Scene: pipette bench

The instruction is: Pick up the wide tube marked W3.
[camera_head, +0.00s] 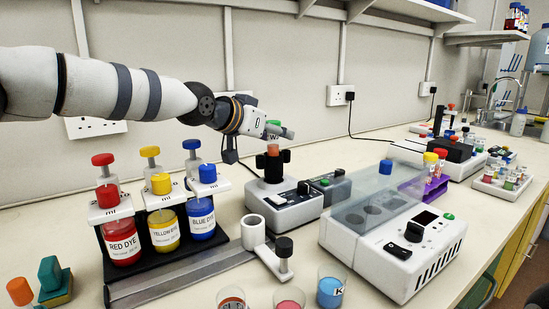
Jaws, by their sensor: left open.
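A tube with orange-red contents (273,149) stands upright in the black holder on a small grey-and-white bench device (283,212). Green shows at its top, next to a partly hidden mark that looks like a W; I cannot read a number. My left gripper (284,132) is at the top of this tube, its fingers pointing right, open. It hides part of the tube's upper end, and I cannot tell whether it touches it. My right gripper is not in view.
Red (122,243), yellow (164,231) and blue (201,218) dye bottles stand in a dark rack at left. A white machine with a clear lid (412,250) is at right. A purple rack (428,190) is farther back.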

